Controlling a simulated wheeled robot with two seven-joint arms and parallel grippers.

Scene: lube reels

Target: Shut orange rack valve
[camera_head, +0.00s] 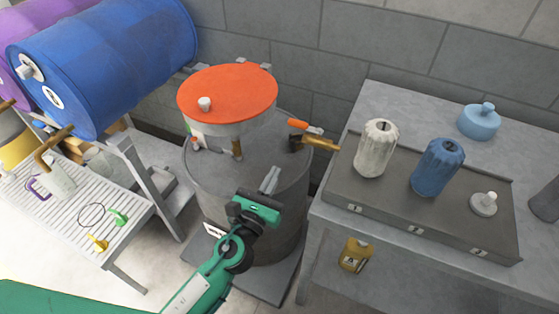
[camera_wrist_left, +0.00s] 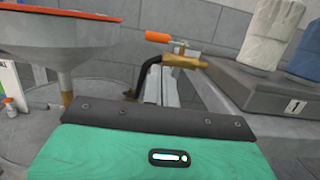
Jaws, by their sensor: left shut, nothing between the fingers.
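An orange handle (camera_head: 306,127) sits just above a brass nozzle (camera_head: 318,143) at the right rim of the grey drum. In the left wrist view the orange handle (camera_wrist_left: 158,37) lies roughly level, beside the brass nozzle (camera_wrist_left: 186,62) and a bent black pipe. My left gripper (camera_head: 270,178) is shut and empty, over the front part of the drum top. It is nearer the camera than the handle and apart from it. Its fingers (camera_wrist_left: 168,84) point toward the handle and nozzle in the wrist view. My right gripper is not in view.
An orange-lidded funnel (camera_head: 228,92) stands on the grey drum (camera_head: 210,175), left of the handle. A bench (camera_head: 375,95) on the right bears a tray with white and blue filters. A rack (camera_head: 125,165) with blue and purple drums stands left. A block wall is behind.

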